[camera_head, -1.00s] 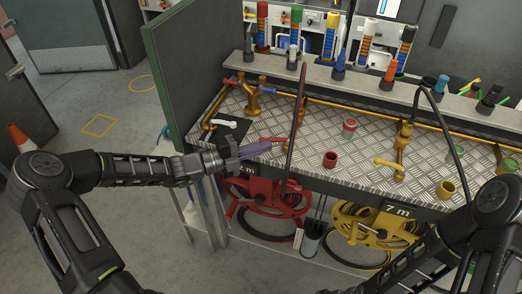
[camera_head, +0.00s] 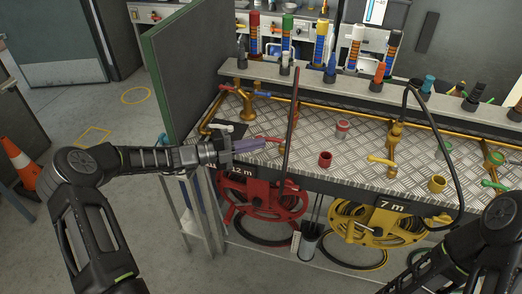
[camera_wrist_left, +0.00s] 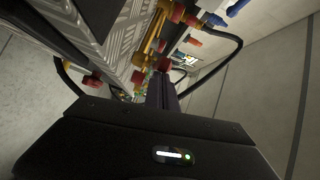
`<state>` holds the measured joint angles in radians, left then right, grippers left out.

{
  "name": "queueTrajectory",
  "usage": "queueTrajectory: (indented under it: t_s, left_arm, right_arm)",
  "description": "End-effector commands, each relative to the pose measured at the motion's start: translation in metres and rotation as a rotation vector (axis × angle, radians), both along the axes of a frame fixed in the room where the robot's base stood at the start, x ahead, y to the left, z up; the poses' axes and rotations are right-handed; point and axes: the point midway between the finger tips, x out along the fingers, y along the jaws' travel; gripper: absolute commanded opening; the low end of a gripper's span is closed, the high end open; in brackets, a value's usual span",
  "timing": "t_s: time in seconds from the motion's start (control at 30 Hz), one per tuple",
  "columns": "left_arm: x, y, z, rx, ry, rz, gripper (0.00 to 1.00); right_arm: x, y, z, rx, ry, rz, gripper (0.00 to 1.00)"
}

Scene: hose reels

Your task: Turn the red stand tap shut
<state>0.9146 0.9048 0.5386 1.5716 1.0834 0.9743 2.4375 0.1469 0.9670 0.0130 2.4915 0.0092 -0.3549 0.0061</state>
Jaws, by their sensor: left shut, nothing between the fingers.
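A red lever (camera_head: 270,139), apparently the red stand tap's handle, points right over the front left of the metal-plated bench. The tap's brass body is mostly hidden near my left gripper. My left gripper (camera_head: 262,145) is shut and empty, its purple fingers pointing right just in front of the lever. I cannot tell whether they touch it. In the left wrist view the dark purple fingers (camera_wrist_left: 169,95) point towards brass pipework with red parts. My right forearm is at the lower right; its gripper is out of view.
A brass fitting with red and blue levers (camera_head: 248,100) stands behind.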

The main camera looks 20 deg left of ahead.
Motion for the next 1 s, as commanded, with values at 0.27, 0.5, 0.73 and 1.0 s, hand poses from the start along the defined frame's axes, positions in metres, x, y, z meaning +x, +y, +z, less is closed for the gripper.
queueTrajectory:
  t_s: [0.27,0.5,0.73,1.0]
  left_arm:
    - [0.014,0.007,0.000,0.000,0.000,0.001,0.00]
    - [0.021,0.011,0.001,0.001,-0.001,0.007,0.00]
    - [0.024,0.012,0.002,0.002,-0.003,0.012,0.00]
    - [0.024,0.012,0.003,0.003,-0.004,0.012,0.00]
  right_arm:
    - [0.000,0.000,0.003,-0.001,0.001,-0.001,0.47]
    - [0.000,0.000,0.003,-0.002,0.002,-0.001,0.47]
    - [0.000,0.000,0.003,-0.002,0.002,-0.001,0.47]
    - [0.000,0.000,0.004,-0.002,0.002,-0.001,0.47]
